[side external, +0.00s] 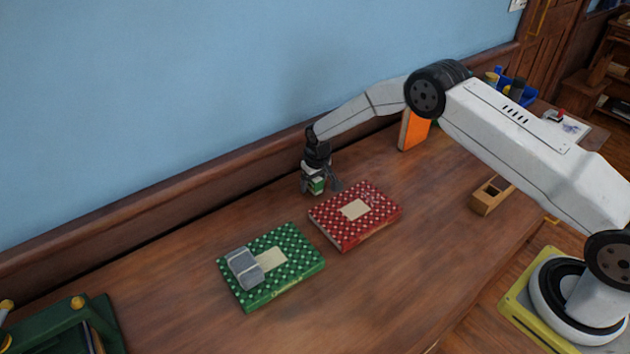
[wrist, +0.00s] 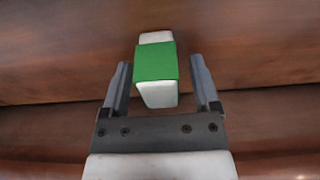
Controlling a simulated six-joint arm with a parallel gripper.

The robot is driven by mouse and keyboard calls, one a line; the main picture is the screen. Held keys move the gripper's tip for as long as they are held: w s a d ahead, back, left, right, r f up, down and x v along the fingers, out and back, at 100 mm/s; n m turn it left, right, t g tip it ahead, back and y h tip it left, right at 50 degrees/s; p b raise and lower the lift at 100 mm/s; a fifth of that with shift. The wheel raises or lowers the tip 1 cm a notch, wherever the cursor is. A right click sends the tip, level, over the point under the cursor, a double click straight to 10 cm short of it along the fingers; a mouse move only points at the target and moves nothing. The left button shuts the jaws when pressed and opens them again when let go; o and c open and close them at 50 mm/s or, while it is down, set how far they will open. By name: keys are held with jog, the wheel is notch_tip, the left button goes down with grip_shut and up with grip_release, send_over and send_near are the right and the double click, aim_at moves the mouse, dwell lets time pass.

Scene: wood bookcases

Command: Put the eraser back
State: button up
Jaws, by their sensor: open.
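The eraser (wrist: 156,66) is a white block with a green sleeve. In the wrist view it lies between the two fingers of my gripper (wrist: 160,72), with a gap visible on each side. My gripper is open around it. In the side view my gripper (side external: 320,187) points down close to the table, near the wall and behind the red book. The eraser (side external: 317,185) shows small between the fingers there, partly hidden by them. I cannot tell whether it touches the table.
A red patterned book (side external: 372,222) and a green patterned book (side external: 300,265) lie on the table (side external: 400,275). A grey block (side external: 243,268) rests on the green one. A small wooden box (side external: 491,195) is at right. An orange upright object (side external: 413,131) stands by the wall.

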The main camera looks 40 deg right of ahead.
aim_at(319, 181)
jog(key=r, duration=0.3)
jog(key=s+r, duration=0.1)
jog(key=r, duration=0.7)
jog(key=shift+s+r, duration=0.25)
jog(key=shift+s, duration=0.1)
jog(key=shift+r, duration=0.15)
jog(key=shift+s, duration=0.1)
jog(key=s+d+r, duration=0.1)
jog(key=s+r, duration=0.3)
jog(key=s, duration=1.1)
jog(key=s+d+r, duration=0.1)
jog(key=s+r, duration=0.3)
jog(key=s, duration=1.1)
jog(key=shift+s+t, duration=0.15)
jog(key=shift+t, duration=0.25)
